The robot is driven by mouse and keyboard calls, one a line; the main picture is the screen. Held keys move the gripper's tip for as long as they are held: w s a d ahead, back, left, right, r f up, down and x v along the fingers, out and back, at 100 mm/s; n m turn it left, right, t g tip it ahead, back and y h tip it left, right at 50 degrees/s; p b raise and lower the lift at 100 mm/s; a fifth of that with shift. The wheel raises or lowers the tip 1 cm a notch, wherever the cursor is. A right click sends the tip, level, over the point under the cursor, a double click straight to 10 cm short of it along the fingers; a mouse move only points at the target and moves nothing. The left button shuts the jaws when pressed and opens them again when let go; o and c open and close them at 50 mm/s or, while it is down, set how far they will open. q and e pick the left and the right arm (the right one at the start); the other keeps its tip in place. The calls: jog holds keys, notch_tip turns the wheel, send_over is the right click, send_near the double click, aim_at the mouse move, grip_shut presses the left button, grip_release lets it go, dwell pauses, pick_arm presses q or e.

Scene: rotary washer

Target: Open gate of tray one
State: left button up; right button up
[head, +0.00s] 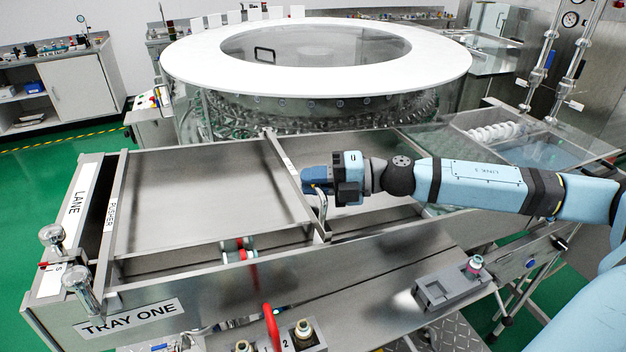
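Tray one (190,190) is a wide, flat steel tray in front of the rotary washer, with a "TRAY ONE" label on its front side. Its gate (285,165) is a thin metal bar standing across the tray's right end. A bent metal handle (322,205) is at the gate's right side. My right gripper (312,180) reaches in from the right, with its blue fingers at the gate, just above the handle. The fingers overlap in this view, so their opening and any grip on the handle are unclear. My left gripper is out of view.
The washer's white ring (200,62) stands behind the tray. A pusher bar (112,205) and upright metal knobs (82,285) are at the tray's left end. A red lever (271,325) and a grey block (450,287) are in front. The tray surface is bare.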

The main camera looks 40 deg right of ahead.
jog(key=r+p, duration=0.2)
jog(key=r, duration=0.2)
jog(key=d+r+p, duration=0.1)
jog(key=r+p, duration=0.2)
jog(key=r, duration=0.1)
jog(key=r+p, duration=0.2)
jog(key=r, duration=0.2)
jog(key=shift+s+d+r+p, duration=0.1)
jog(key=shift+d+p, duration=0.05)
jog(key=shift+p, duration=0.15)
grip_shut()
jog(key=o, duration=0.7)
grip_release()
jog(key=shift+r, duration=0.1)
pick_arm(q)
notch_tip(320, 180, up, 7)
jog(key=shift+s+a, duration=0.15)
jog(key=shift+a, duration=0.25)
pick_arm(e)
jog(key=shift+d+f, duration=0.15)
jog(key=shift+f, duration=0.05)
